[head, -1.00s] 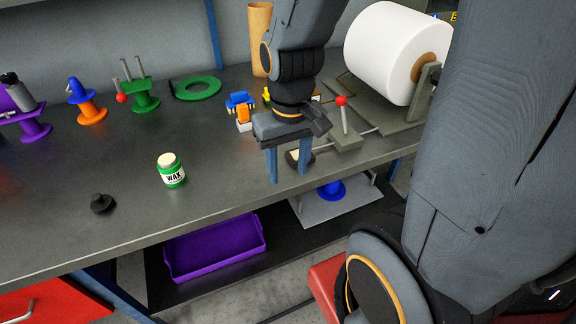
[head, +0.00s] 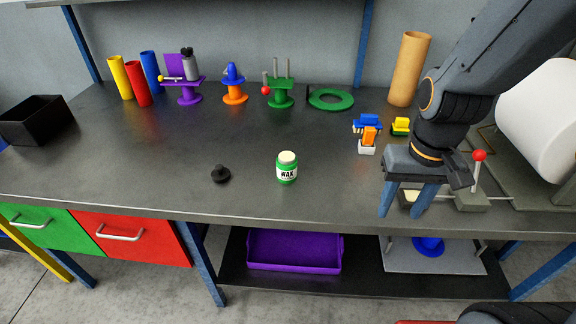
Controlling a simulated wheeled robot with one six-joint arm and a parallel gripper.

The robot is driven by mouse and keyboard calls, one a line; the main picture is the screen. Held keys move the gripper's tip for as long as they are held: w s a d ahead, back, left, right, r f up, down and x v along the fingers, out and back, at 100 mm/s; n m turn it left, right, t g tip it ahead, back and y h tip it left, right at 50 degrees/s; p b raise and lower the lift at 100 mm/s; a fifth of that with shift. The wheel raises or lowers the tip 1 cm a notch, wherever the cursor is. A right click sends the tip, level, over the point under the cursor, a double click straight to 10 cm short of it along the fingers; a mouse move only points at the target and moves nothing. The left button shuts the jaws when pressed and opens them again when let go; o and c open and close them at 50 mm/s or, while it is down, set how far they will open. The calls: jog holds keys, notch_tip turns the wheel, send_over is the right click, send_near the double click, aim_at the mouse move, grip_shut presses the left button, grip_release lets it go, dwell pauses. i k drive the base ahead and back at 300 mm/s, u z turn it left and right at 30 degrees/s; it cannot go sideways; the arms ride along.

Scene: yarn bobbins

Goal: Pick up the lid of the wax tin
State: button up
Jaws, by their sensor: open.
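The wax tin (head: 287,170) is a small green jar with a white WAX label, upright near the middle front of the bench. Its top is cream-coloured; I cannot tell whether this is bare wax or a cover. A small black disc with a knob (head: 221,174), which looks like a lid, lies on the bench left of the tin, apart from it. My gripper (head: 404,205) is open, blue fingers pointing down, at the bench's front right. It is well to the right of both. A pale object behind the fingers is partly hidden.
Colored bobbins and stands line the back, with a green ring (head: 331,99) and a cardboard tube (head: 409,69). Small blue, orange and yellow items (head: 368,135) stand between tin and arm. A red-knobbed lever (head: 478,156) is close right of my gripper. The front left bench is clear.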

aim_at(221, 174)
jog(key=u, duration=0.7)
jog(key=k, duration=0.4)
jog(key=u, duration=0.5)
jog(key=i, duration=1.2)
jog(key=z, duration=0.55)
